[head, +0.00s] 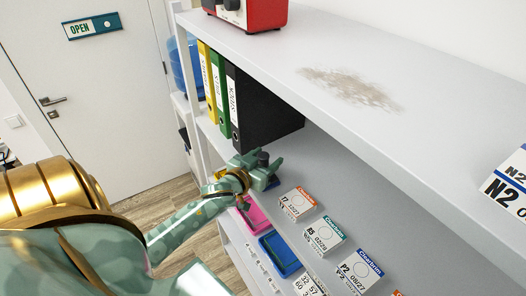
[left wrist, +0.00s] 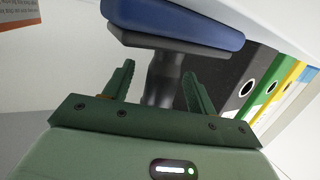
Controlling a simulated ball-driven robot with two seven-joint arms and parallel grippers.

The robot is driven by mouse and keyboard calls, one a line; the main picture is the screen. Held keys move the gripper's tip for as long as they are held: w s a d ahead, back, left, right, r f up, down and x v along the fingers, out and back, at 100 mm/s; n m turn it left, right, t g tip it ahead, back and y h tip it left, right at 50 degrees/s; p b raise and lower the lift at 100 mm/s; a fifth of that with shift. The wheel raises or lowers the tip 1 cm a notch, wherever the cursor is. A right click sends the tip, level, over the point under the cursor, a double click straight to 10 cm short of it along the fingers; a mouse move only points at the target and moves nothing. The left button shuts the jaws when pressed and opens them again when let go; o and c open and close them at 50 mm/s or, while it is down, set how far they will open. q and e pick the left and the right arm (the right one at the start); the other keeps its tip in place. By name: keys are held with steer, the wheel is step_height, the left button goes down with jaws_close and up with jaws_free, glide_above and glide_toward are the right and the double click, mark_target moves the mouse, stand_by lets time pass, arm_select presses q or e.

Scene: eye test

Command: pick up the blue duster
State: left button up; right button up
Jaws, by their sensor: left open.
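The blue duster shows in the left wrist view as a blue pad (left wrist: 180,22) on a dark grey plate, with a dark handle (left wrist: 162,78) pointing toward my gripper. My left gripper (left wrist: 150,92) is open, with one finger on each side of the handle. Gaps show between the fingers and the handle. In the head view my left gripper (head: 263,168) is at the lower shelf in front of the binders. My right gripper is not in view.
Yellow, green and black binders (head: 232,112) stand behind the gripper. Small labelled boxes (head: 297,203), a pink tray (head: 250,215) and a blue tray (head: 280,254) lie nearby. The upper shelf (head: 400,150) overhangs, bearing a dusty patch (head: 350,88) and a red appliance (head: 262,14).

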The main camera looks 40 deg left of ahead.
arm_select(q)
steer(key=shift+w+f, duration=0.15)
steer(key=shift+w, duration=0.35)
steer(key=shift+s, duration=0.15)
steer(key=shift+c, duration=1.2)
steer(key=c, duration=0.8)
steer(key=shift+r, duration=0.2)
steer(key=shift+c, duration=0.2)
